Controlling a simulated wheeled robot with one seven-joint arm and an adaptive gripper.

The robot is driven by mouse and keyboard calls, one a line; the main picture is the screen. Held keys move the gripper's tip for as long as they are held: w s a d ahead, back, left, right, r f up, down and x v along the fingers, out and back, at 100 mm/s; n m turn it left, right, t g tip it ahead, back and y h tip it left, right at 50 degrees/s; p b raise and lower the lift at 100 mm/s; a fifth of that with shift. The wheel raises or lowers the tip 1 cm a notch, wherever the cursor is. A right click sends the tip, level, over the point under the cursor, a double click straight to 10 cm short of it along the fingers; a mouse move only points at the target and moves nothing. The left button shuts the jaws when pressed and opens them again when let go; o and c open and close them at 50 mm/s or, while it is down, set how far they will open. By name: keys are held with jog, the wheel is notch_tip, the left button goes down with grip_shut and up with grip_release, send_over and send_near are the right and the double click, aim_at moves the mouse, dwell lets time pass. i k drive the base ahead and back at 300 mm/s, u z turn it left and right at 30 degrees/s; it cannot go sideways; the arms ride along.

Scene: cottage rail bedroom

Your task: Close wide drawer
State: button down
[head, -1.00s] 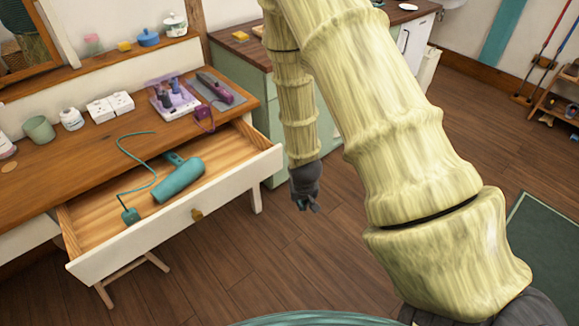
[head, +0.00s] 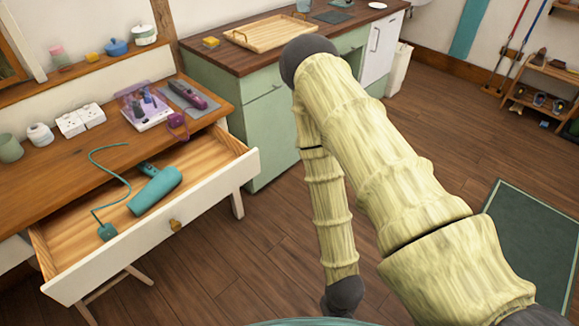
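The wide drawer (head: 150,229) under the wooden dresser top stands pulled well out. My gripper fingers do not show there.
The dresser top (head: 50,170) holds sockets, jars, a purple-white tray and a purple clipper. A green cabinet (head: 262,130) stands beyond, with a wooden tray (head: 262,35) on it. Wooden floor is free in front of the drawer; a green mat (head: 535,245) lies right.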

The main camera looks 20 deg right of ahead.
aim_at(74, 259)
jog(key=z, duration=2.1)
jog(key=k, duration=0.55)
jog(key=u, duration=2.25)
